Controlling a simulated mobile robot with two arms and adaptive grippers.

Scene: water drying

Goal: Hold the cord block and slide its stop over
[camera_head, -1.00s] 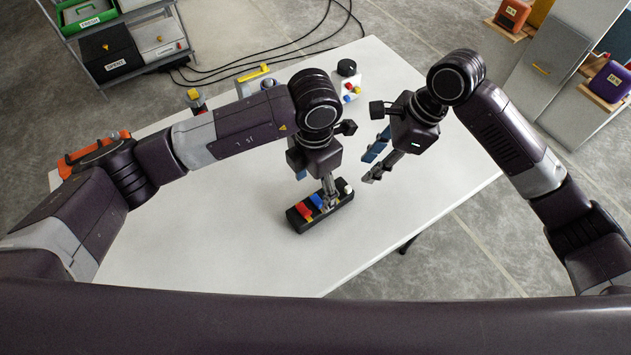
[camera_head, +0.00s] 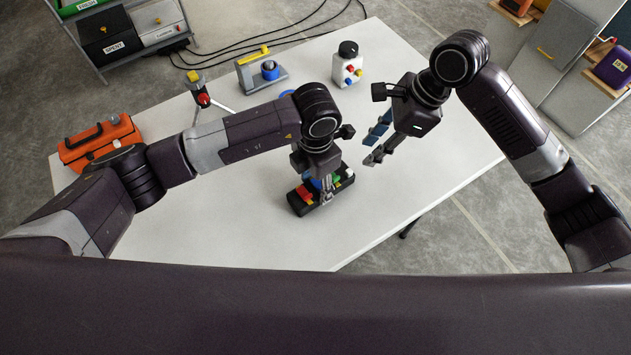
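A long black block (camera_head: 333,198) with red, yellow and green pieces on top lies on the white table (camera_head: 240,232), below my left gripper; I take it for the cord block. My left gripper (camera_head: 323,190) points down onto the middle of this block, its fingers among the coloured pieces. The gripper and arm hide part of the block, and I cannot tell whether the fingers grip anything or which piece is the stop. My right gripper (camera_head: 374,150) is open and empty above the table, up and right of the block, with its two fingers apart.
An orange toolbox (camera_head: 101,143) stands at the table's left end. Along the far side are a small tripod stand (camera_head: 203,99), a grey-and-yellow device (camera_head: 262,70) and a white bottle-like item with coloured knobs (camera_head: 348,68). The table right of the block is clear.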

